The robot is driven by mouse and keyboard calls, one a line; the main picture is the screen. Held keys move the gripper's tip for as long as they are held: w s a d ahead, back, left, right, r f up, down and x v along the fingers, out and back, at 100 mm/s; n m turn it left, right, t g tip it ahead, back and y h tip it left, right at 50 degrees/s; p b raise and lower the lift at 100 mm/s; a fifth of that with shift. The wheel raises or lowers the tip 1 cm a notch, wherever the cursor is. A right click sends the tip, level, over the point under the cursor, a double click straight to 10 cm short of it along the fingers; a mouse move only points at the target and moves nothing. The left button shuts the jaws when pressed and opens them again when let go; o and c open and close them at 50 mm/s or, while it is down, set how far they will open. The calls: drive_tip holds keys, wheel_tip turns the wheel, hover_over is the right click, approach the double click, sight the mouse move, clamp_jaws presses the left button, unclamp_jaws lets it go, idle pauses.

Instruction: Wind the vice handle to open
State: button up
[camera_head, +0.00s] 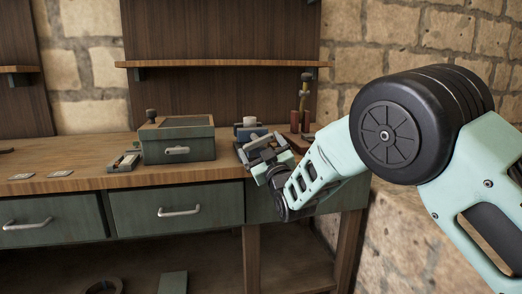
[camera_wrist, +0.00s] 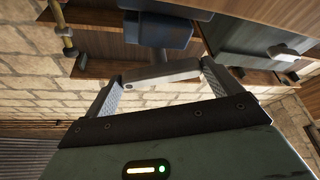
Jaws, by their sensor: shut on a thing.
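The vice (camera_head: 250,133), blue-grey, stands on the workbench at its right end in the head view, partly hidden by my gripper (camera_head: 266,156). In the wrist view the vice body (camera_wrist: 160,30) is a dark blue block at the top. A light grey metal bar, seemingly the vice handle (camera_wrist: 160,76), lies across between my two fingers. My gripper, whose fingers show in the wrist view (camera_wrist: 162,70), is shut on this bar, with one finger at each end. The head view is too small to show the handle clearly.
A green box (camera_head: 178,150) with a dark lid stands left of the vice on the wooden bench (camera_head: 85,176). A small metal tool (camera_head: 124,161) and flat cards (camera_head: 60,174) lie farther left. A stone wall rises behind.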

drive_tip(key=n+g, duration=0.1)
drive_tip(key=n, duration=0.1)
drive_tip(key=n+g+y, duration=0.1)
drive_tip(key=n, duration=0.4)
drive_tip(key=shift+w+d+r+g+y, duration=0.1)
drive_tip(key=shift+d+r+g+y, duration=0.15)
drive_tip(key=shift+g+y, duration=0.15)
drive_tip(key=n+g, duration=0.1)
drive_tip(key=n, duration=0.2)
drive_tip(key=n+g, duration=0.1)
drive_tip(key=n, duration=0.3)
drive_tip(key=shift+w+d+r+g, duration=0.1)
drive_tip(key=shift+r+g, duration=0.05)
drive_tip(key=shift+g, duration=0.15)
idle(0.3)
drive_tip(key=o, duration=0.7)
drive_tip(key=v, duration=1.7)
drive_tip(key=shift+s, duration=0.2)
